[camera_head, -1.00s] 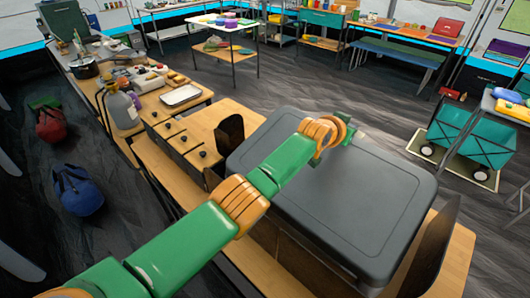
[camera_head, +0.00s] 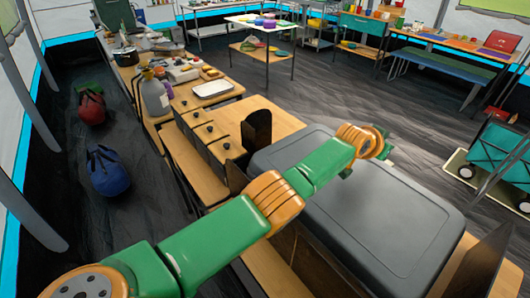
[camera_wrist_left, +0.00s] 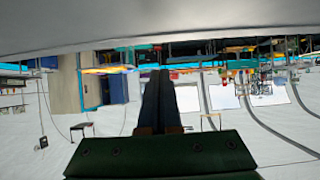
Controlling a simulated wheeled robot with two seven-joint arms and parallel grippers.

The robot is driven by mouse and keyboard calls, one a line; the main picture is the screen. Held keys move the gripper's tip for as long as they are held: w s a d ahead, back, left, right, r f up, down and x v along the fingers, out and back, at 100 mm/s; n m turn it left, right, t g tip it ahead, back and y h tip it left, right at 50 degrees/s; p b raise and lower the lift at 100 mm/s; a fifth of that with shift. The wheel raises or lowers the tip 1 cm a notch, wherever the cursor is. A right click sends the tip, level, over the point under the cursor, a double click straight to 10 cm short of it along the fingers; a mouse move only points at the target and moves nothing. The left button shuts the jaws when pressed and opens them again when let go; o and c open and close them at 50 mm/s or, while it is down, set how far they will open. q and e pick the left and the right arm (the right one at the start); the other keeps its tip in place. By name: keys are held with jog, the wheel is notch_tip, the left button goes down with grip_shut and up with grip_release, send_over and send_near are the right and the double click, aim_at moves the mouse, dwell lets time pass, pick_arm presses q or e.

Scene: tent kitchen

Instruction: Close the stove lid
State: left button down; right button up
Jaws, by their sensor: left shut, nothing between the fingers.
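The stove lid (camera_head: 400,225) is a large dark grey slab with rounded corners in the head view. It lies about flat over the stove body (camera_head: 325,265); I cannot tell whether it is fully down. My left arm reaches across it from the lower left, with the wrist over the lid's far edge. My left gripper (camera_wrist_left: 160,78) shows in the wrist view with its dark fingers together and nothing between them. In the head view its fingertips are hidden behind the wrist. A plain grey surface, probably the lid, fills the top of the wrist view. My right gripper is not in view.
Wooden side shelves (camera_head: 280,125) with dark upright panels flank the stove. A counter to the left holds a grey gas bottle (camera_head: 155,97) and a white tray (camera_head: 212,89). A teal wagon (camera_head: 497,150) stands at right. Open floor lies beyond the stove.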

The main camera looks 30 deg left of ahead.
pick_arm(q)
jog(key=shift+s+r+p, duration=0.1)
jog(key=shift+r+p, duration=0.15)
jog(key=shift+p, duration=0.3)
jog(key=p+v, duration=0.2)
jog(key=shift+r+p, duration=0.1)
jog(key=shift+p, duration=0.25)
jog(key=shift+s+a, duration=0.2)
jog(key=shift+s, duration=0.2)
jog(key=shift+v, duration=1.95)
jog(key=shift+s, duration=0.1)
